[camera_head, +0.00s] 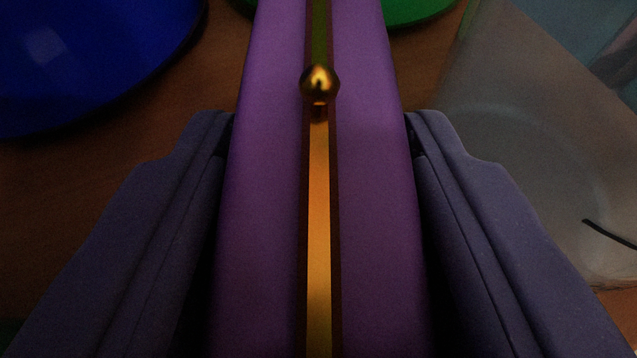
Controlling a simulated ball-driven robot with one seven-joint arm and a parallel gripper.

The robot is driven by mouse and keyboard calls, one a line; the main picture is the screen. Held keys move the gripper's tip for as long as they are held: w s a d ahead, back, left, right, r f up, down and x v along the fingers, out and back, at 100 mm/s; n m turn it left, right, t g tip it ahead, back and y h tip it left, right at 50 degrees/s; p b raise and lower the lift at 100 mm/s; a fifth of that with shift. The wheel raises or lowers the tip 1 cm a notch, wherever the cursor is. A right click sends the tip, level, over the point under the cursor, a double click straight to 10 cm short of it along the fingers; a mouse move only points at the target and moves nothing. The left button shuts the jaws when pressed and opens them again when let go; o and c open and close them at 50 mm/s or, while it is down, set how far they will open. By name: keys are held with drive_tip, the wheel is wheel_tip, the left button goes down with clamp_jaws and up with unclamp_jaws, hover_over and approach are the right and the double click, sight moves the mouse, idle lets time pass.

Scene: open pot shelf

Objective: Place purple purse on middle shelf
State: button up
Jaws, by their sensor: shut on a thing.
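The purple purse (270,200) fills the middle of the view, with a gold frame strip and a round gold clasp along its top. My gripper (319,135) is shut on it, with one dark grey-purple finger against each side. The purse runs from the bottom edge of the picture to the top edge, so its far end is cut off. The middle shelf cannot be told apart in this view.
A wooden brown surface (80,210) lies below. A blue round object (80,60) is at the upper left, and a green round object (415,8) at the top. A translucent whitish container (540,120) stands at the right, close to the right finger.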

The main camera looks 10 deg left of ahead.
drive_tip(key=o, duration=1)
drive_tip(key=shift+f, duration=0.1)
drive_tip(key=shift+c, duration=0.2)
